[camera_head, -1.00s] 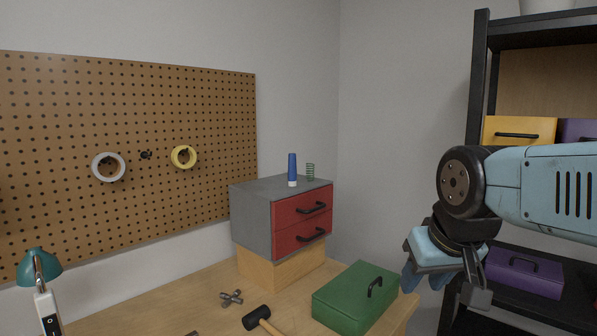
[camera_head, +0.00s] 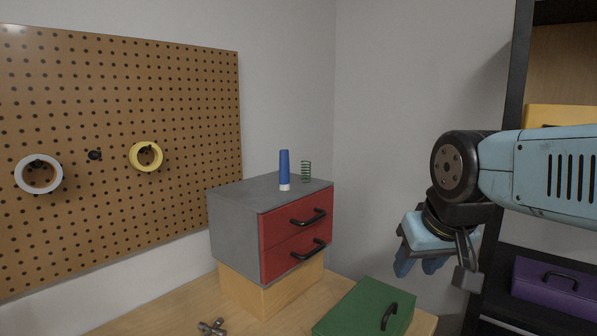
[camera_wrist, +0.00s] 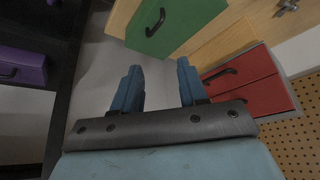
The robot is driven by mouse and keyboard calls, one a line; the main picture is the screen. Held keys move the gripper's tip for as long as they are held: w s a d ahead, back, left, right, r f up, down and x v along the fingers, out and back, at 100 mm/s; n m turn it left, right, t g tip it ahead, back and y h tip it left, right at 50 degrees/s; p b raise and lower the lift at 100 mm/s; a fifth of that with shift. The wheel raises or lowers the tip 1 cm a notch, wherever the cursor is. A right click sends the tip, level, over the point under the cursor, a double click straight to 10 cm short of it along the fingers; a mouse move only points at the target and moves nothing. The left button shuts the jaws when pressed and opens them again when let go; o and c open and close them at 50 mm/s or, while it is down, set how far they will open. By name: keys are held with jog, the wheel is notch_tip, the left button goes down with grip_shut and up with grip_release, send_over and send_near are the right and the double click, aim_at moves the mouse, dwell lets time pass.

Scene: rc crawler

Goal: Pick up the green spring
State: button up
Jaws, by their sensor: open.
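The green spring (camera_head: 306,172) stands upright on top of a grey cabinet (camera_head: 232,236) with two red drawers, beside a blue and white tube (camera_head: 284,170). My gripper (camera_head: 420,266) is at the right in the head view, apart from the cabinet and pointing down. In the wrist view, the gripper (camera_wrist: 157,82) shows its two blue fingers spread apart with nothing between them. The spring cannot be made out in the wrist view.
A green box (camera_head: 352,309) with a black handle sits on the workbench (camera_head: 150,318) in front of the cabinet. A metal knob-like part (camera_head: 211,327) lies at its left. A black shelf (camera_head: 516,100) with a purple box (camera_head: 556,287) stands at the right. A pegboard (camera_head: 110,190) covers the left wall.

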jog(key=shift+d, duration=0.15)
jog(key=o, duration=0.3)
jog(key=shift+w+r+n, duration=0.2)
jog(key=shift+w+n, duration=0.1)
jog(key=w+r+n, duration=0.1)
jog(key=w+n, duration=0.1)
jog(key=n, duration=0.1)
jog(key=w+r+n+t+h, duration=0.1)
jog(key=w+n, duration=0.1)
jog(key=w+r+n, duration=0.2)
jog(key=n, duration=0.1)
jog(key=shift+a+n, duration=0.25)
jog(key=shift+n, duration=0.05)
jog(key=n+t, duration=0.6)
jog(key=n, duration=2.1)
send_near(306, 161)
jog(key=shift+y, duration=0.4)
jog(key=x, duration=0.8)
jog(key=shift+w+d, duration=0.25)
jog(key=shift+d, duration=0.1)
